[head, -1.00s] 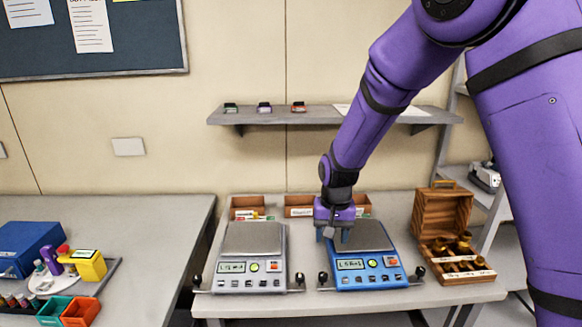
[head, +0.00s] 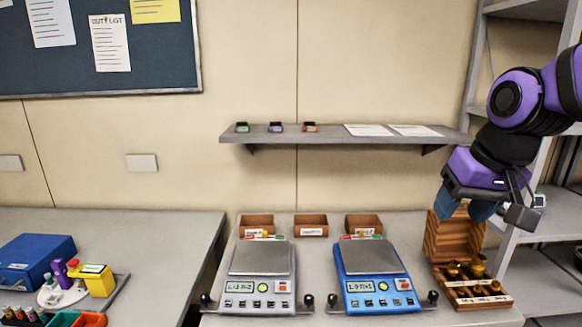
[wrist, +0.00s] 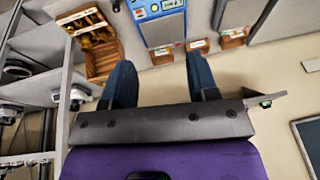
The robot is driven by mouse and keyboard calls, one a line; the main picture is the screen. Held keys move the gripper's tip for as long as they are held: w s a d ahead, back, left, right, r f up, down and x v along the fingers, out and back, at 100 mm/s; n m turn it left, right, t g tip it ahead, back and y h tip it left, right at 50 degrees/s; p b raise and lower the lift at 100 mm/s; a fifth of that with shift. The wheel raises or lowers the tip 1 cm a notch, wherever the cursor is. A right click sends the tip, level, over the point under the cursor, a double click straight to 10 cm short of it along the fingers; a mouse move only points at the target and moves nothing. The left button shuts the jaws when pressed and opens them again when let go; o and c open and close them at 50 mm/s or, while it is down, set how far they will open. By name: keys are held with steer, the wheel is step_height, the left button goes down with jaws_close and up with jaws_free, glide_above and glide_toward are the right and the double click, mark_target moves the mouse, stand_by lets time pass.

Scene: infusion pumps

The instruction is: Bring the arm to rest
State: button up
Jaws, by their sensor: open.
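My gripper (head: 468,207) is raised at the right in the head view, in front of the open wooden weight box (head: 470,285). In the wrist view my gripper's two blue fingers (wrist: 162,85) stand wide apart with nothing between them. My purple arm is folded up at the right edge of the head view. The blue scale (head: 372,275) stands clear on the bench to the left of my gripper, and part of it shows in the wrist view (wrist: 155,12). The wooden box also shows in the wrist view (wrist: 97,40).
A grey scale (head: 262,278) stands left of the blue one. Several small bins (head: 311,225) line the wall behind. A wall shelf (head: 345,137) hangs above. A shelving rack (head: 530,225) stands close at the right. A side bench (head: 150,240) is at the left.

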steer(key=s+d+r+t+h, duration=0.1)
steer(key=s+d+r, duration=0.1)
steer(key=s, duration=0.9)
steer(key=shift+s+d+t, duration=0.15)
steer(key=shift+d+t, duration=0.15)
steer(key=shift+d, duration=0.55)
